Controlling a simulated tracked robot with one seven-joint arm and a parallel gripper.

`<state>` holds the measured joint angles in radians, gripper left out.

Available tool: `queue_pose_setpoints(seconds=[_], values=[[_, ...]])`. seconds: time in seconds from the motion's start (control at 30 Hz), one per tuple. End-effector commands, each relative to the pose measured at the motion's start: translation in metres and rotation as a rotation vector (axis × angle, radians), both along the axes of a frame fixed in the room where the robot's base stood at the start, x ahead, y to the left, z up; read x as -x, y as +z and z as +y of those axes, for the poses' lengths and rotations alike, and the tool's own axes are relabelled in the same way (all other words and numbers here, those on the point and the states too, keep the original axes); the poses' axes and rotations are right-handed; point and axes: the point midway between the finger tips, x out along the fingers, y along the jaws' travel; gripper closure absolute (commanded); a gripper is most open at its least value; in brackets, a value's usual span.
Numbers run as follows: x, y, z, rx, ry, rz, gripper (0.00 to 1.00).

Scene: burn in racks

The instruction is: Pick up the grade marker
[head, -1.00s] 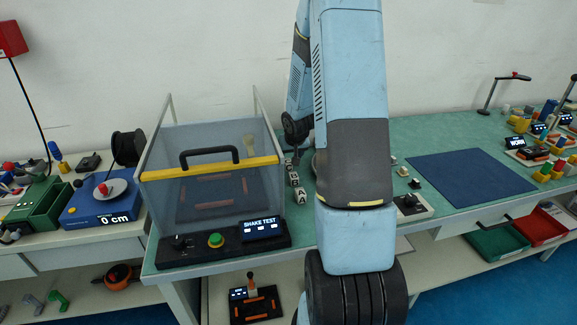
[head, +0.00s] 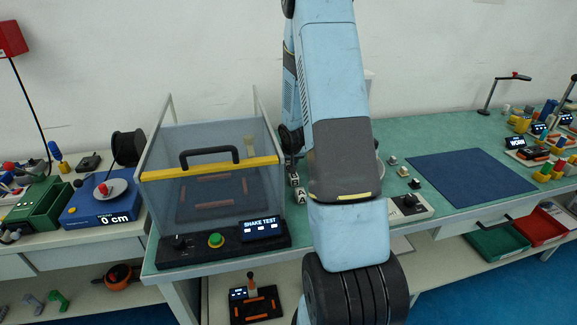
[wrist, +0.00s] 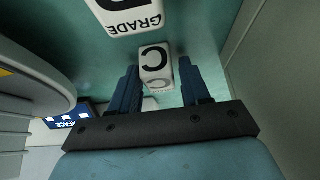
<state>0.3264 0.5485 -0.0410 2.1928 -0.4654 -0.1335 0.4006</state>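In the wrist view a white block marked C (wrist: 156,62) lies between the two fingers of my gripper (wrist: 159,66). The gripper is open, with gaps visible at the block's sides. A larger-looking white block reading GRADE (wrist: 128,14) is cut off by the top edge, beyond the fingertips. In the head view two white lettered blocks show on the green bench left of my arm: the block marked A (head: 301,196) and one behind it (head: 294,179). My arm hides the gripper and the C block there.
A clear shake test box (head: 213,205) with a yellow bar stands left of the blocks. A blue mat (head: 470,171) lies right of my arm. A small control box with a knob (head: 410,204) sits at the front edge.

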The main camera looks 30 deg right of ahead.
Motion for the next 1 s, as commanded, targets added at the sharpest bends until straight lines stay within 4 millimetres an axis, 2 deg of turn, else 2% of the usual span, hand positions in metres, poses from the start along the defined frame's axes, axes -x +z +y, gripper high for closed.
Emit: queue_pose_setpoints(seconds=[0.07,0.4,0.63,0.77,1.0], values=[[0.0,0.0,0.0,0.0,0.0,0.0,0.61],[0.0,0.0,0.0,0.0,0.0,0.0,0.94],[0.0,0.001,-0.001,0.0,-0.001,0.0,0.94],[0.0,0.008,-0.002,0.0,-0.002,-0.001,0.94],[0.0,0.044,-0.003,0.0,-0.005,-0.004,0.94]])
